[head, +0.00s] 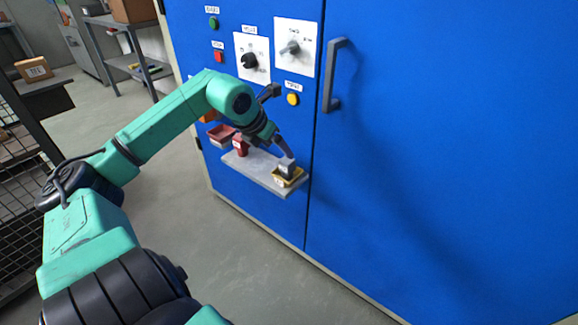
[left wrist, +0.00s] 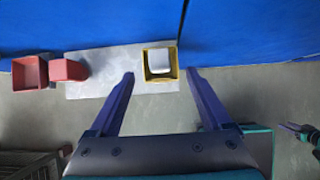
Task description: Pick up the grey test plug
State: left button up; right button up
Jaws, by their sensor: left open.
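The grey test plug (head: 286,166) sits in a yellow-rimmed holder (head: 289,181) on the right end of a small grey shelf (head: 256,170) on the blue cabinet. In the left wrist view the plug (left wrist: 158,60) is a pale block inside the yellow holder (left wrist: 147,76). My left gripper (head: 284,150) is at the plug in the head view, partly hiding it. In the wrist view my left gripper (left wrist: 160,74) is open, with the plug between its fingertips sideways and slightly beyond them; I see no contact. Part of what looks like my right gripper (left wrist: 296,129) shows small at the right edge.
Knobs and buttons are above; a door handle (head: 334,75) is to the right. A dark mesh rack (head: 22,190) stands at left. The floor below the shelf is clear.

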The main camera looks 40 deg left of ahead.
aim_at(286, 160)
pick_arm(q)
jog(key=x, duration=0.3)
jog(key=shift+w+f+p, duration=0.2)
jog(key=shift+f+p, duration=0.1)
jog(key=x, duration=0.4)
jog(key=shift+a+f, duration=0.1)
jog(key=shift+f, duration=0.25)
jog(key=shift+s, duration=0.1)
jog(key=c, duration=1.2)
grip_shut()
pick_arm(e)
jog(key=shift+s+d+f, duration=0.15)
jog(key=shift+s+f, duration=0.45)
